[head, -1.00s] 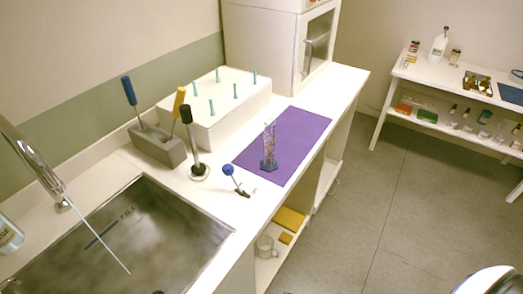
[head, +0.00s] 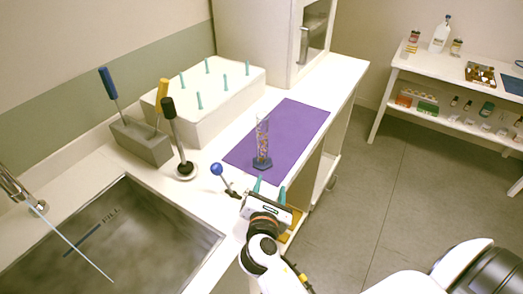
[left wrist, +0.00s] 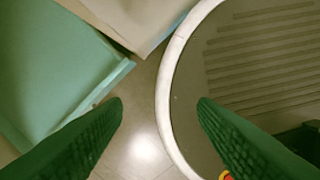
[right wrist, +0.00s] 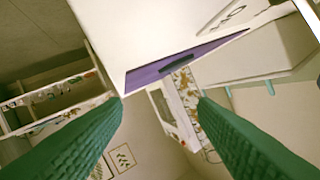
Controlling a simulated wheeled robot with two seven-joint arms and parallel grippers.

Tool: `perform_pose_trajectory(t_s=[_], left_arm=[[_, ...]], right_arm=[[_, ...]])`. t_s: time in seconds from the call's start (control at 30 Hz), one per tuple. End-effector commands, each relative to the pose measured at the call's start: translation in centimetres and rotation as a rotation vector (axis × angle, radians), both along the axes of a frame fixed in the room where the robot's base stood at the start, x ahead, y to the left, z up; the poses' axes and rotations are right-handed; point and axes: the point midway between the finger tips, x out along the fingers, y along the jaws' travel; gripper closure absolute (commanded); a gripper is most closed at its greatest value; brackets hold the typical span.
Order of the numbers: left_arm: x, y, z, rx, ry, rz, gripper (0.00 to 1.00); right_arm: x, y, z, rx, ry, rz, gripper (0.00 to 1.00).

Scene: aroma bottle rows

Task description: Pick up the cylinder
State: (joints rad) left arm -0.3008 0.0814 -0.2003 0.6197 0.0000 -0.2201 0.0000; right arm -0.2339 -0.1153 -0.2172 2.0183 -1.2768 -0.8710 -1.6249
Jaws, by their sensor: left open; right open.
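The cylinder (head: 263,140) is clear, with brownish markings and a dark blue hexagonal base. It stands upright on the purple mat (head: 301,122). My right gripper (head: 270,190) is open and empty at the counter's front edge, just nearer than the cylinder and apart from it. In the right wrist view the cylinder (right wrist: 187,98) appears upside down beyond the fingertips, closer to the right finger. My left gripper (left wrist: 160,101) is open and empty in its wrist view, above the floor and a round-edged grey surface. It is not in the head view.
A blue-balled lever (head: 217,170) and a black-knobbed post (head: 170,110) stand left of the right gripper. A white block with teal pegs (head: 225,100) is behind them. The sink (head: 120,240) is at the lower left. The mat around the cylinder is clear.

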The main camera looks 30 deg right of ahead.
Motion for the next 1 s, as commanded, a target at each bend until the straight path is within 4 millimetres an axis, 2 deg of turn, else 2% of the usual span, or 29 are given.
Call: perform_pose_trajectory(t_s=[0.13, 0.3, 0.6, 0.87, 1.0], left_arm=[[-0.1, 0.1, 0.0, 0.001, 0.001, 0.000, 0.47], [0.0, 0.1, 0.1, 0.001, 0.001, 0.000, 0.47], [0.0, 0.1, 1.1, 0.001, 0.001, 0.000, 0.47], [0.0, -0.2, 1.5, -0.002, 0.000, 0.001, 0.47], [0.0, -0.2, 2.3, -0.002, -0.001, 0.001, 0.47]], right_arm=[[2.0, 1.7, 2.2, -0.299, 0.059, 0.071, 0.47], [3.2, 2.5, 3.3, -0.451, 0.091, 0.100, 0.47], [7.3, -0.1, 3.5, -0.459, 0.093, 0.101, 0.47], [9.0, -1.4, 3.5, -0.456, 0.093, 0.101, 0.47], [10.5, -2.9, 3.9, -0.457, 0.093, 0.100, 0.47]])
